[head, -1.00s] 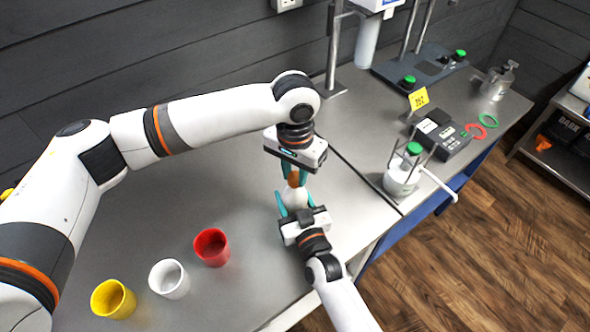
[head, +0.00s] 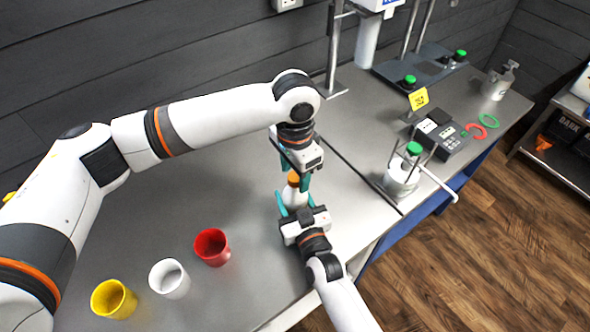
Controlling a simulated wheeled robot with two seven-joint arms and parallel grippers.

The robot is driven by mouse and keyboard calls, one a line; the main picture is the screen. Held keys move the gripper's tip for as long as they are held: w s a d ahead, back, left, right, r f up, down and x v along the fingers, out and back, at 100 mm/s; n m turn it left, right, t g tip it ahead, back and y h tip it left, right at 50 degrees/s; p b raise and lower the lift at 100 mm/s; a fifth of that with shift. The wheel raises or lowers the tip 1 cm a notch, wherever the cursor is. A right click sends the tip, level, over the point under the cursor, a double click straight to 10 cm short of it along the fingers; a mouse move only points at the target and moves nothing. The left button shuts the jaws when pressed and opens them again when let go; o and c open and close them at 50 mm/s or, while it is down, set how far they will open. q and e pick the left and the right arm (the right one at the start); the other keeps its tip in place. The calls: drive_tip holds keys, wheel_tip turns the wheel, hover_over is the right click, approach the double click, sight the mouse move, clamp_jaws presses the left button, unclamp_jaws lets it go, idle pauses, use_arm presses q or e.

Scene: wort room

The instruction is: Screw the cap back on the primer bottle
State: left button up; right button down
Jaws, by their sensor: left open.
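The white primer bottle (head: 295,198) stands on the grey bench in the head view. Its orange cap (head: 294,179) sits at the top of the bottle; I cannot tell how tightly it is seated. My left gripper (head: 295,173) points down from above with its teal fingers open around the cap's level, one finger at the right of the cap. My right gripper (head: 293,204) reaches in from the front with its teal fingers on either side of the bottle body, closed on it. Its wrist hides the bottle's lower part.
Red (head: 212,247), white (head: 169,279) and yellow (head: 114,299) cups stand at the front left. The bench between the bottle and the back wall is clear.

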use_arm(q)
wheel_tip(320, 180, up, 12)
idle(0.4)
drive_tip(key=shift+f, duration=0.1)
use_arm(e)
drive_tip(key=c, duration=0.5)
unclamp_jaws()
drive_tip(key=b+v, duration=0.2)
drive_tip(key=v, duration=0.9)
drive_tip(key=shift+f, duration=0.15)
use_arm(q)
wheel_tip(320, 180, down, 2)
drive_tip(key=shift+f, duration=0.15)
use_arm(e)
drive_tip(key=shift+s+d, duration=0.2)
drive_tip(key=shift+s, duration=0.25)
